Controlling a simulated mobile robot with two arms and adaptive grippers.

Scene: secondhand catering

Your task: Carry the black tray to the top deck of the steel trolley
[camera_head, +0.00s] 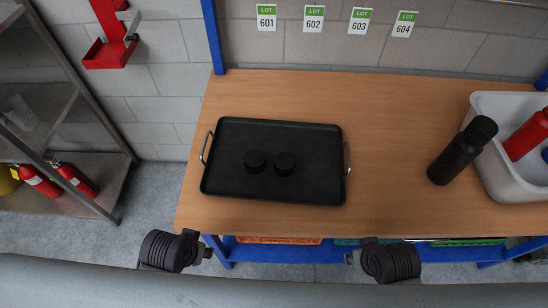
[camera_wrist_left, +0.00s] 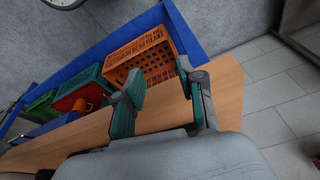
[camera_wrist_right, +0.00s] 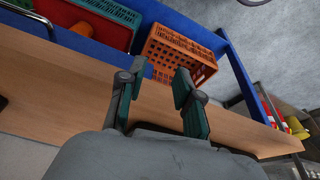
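The black tray (camera_head: 230,185) lies flat on the wooden table in the head view, with a silver handle at its left end and another at its right end. Two small round black things (camera_head: 285,163) stand on its middle. My left gripper (camera_wrist_left: 159,72) is open and empty in the left wrist view. My right gripper (camera_wrist_right: 158,70) is open and empty in the right wrist view. In the head view dark ribbed parts of my arms show at the table's front edge, apart from the tray; the fingertips are not clear there. I cannot identify the steel trolley for certain.
A steel shelf unit (camera_head: 75,95) stands at the left, with red fire extinguishers (camera_head: 75,178) low down. An orange crate (camera_wrist_left: 145,55) sits under the table.

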